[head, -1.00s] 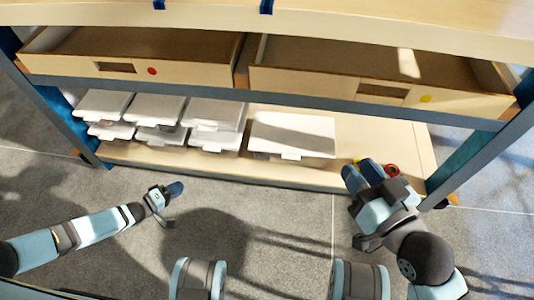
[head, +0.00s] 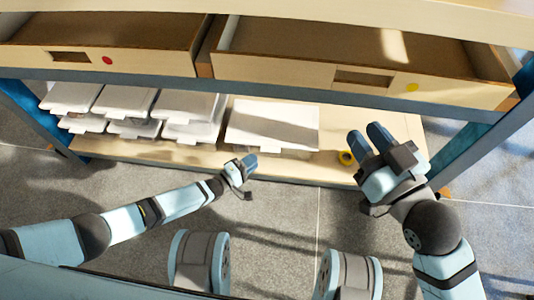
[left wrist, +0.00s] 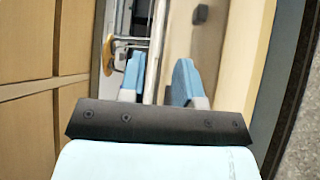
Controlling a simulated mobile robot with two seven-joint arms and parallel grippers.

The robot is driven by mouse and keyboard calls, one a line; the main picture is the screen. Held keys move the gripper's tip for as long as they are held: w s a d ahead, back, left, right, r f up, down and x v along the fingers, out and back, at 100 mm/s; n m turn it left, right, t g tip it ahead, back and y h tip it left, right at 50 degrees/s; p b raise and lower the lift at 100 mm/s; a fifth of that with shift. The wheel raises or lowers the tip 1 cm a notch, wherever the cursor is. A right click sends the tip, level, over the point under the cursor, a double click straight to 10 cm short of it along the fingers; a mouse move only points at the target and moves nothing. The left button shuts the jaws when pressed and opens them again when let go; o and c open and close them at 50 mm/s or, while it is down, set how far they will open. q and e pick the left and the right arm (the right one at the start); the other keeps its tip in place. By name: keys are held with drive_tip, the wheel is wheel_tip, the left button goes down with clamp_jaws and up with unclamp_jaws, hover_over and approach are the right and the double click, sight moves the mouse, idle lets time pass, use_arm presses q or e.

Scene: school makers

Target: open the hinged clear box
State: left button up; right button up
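A wide, low box with a pale lid (head: 272,125) sits alone on the lower shelf, right of the stacked boxes. Its lid looks shut, with a latch tab at the front edge. Whether this is the hinged clear box is not certain. My left gripper (head: 243,166) is in front of the shelf edge, near the box's front left, apart from it.
Several similar boxes (head: 188,106) are stacked at the left of the lower shelf (head: 405,127). Two open drawers (head: 150,62) hang above the shelf. A blue post (head: 470,150) stands at the right.

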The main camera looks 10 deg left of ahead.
use_arm(q)
drive_tip(key=b+x, duration=0.2)
drive_tip(key=x, duration=0.5)
use_arm(e)
drive_tip(key=shift+w+d+r+n+t, duration=0.2)
drive_tip(key=shift+w+d+n+t, duration=0.25)
drive_tip(key=shift+n, duration=0.45)
use_arm(q)
drive_tip(key=shift+a, duration=0.1)
use_arm(e)
drive_tip(key=shift+y, duration=0.3)
use_arm(q)
clamp_jaws()
use_arm(e)
drive_tip(key=shift+a, duration=0.1)
